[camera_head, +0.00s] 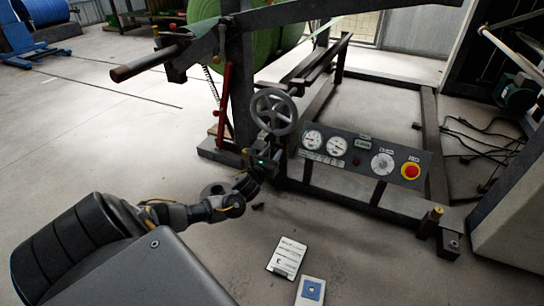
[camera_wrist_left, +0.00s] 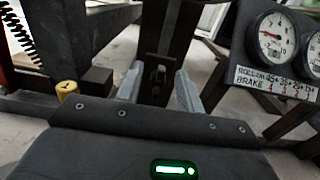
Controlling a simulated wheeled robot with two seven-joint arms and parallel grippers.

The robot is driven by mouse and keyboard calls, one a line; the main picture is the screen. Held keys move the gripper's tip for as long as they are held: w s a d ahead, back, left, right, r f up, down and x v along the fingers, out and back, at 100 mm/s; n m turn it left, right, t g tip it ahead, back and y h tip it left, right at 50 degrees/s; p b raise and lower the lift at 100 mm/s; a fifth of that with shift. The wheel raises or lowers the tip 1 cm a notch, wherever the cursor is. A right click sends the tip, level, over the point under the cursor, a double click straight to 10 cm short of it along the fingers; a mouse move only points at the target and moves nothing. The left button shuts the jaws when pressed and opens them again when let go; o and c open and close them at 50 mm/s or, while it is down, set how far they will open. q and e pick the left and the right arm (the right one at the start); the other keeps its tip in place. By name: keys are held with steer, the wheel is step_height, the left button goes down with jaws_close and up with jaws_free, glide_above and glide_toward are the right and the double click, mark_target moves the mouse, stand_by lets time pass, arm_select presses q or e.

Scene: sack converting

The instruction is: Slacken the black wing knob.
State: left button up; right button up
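My left gripper (camera_head: 264,162) reaches in from the left to the machine frame, just below the grey handwheel (camera_head: 274,111). In the left wrist view its two pale fingers (camera_wrist_left: 158,84) stand apart, with a gap between them. A small dark part that looks like the black wing knob (camera_wrist_left: 158,74) shows in that gap, in front of a dark upright. I see clear space on both sides of it; I cannot tell how deep it sits between the fingers. In the head view I cannot make out the knob near the gripper. My right gripper is not in view.
A control panel (camera_head: 345,168) with gauges and a red stop button (camera_head: 411,170) is right of the gripper; its gauge (camera_wrist_left: 274,38) is also close in the wrist view. A red lever (camera_head: 225,100) stands left of the handwheel. Cards (camera_head: 287,257) lie on the floor.

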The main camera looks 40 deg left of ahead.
arm_select(q)
steer(key=shift+w, duration=0.1)
jaws_close()
steer(key=shift+r, duration=0.1)
